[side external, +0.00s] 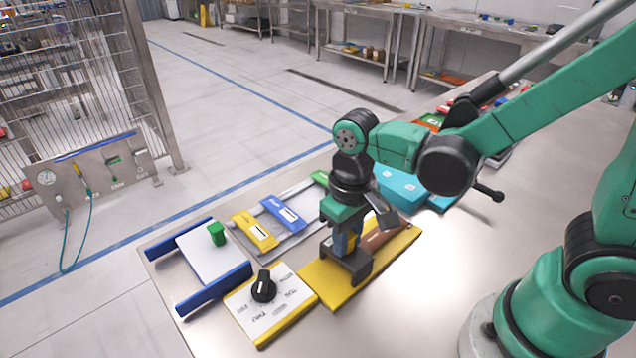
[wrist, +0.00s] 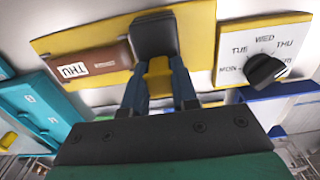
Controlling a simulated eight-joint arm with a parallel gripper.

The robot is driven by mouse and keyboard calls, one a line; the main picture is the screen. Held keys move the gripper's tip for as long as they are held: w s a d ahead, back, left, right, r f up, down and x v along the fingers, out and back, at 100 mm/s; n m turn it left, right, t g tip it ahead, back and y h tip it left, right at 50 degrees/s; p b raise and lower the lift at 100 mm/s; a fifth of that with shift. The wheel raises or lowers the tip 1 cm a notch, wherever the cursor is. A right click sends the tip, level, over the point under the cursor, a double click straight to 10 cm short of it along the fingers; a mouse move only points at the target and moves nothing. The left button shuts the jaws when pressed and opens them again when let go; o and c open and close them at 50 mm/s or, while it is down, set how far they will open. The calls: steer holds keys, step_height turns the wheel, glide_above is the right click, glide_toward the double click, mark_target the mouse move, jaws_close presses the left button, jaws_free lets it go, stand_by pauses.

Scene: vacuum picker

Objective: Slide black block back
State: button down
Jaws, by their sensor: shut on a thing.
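The black block (wrist: 154,36) sits on a yellow board (wrist: 110,33), at one end of a brown block labelled THU (wrist: 85,62), in the wrist view. In the side view the black block (side external: 352,268) shows low at my fingertips, over the yellow board (side external: 325,282), with the brown block (side external: 388,237) to its right. The exact finger contact is partly hidden.
A dial board with a black knob (side external: 263,287) is close to the left. A grey tray with yellow (side external: 254,230) and blue (side external: 283,213) blocks lies behind. A cyan box (side external: 400,187) is beyond the board. The steel table is clear at front right.

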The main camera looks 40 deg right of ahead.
steer(key=a, duration=0.4)
steer(key=shift+a, duration=0.1)
steer(key=c, duration=0.7)
jaws_free()
steer(key=shift+r, duration=2.85)
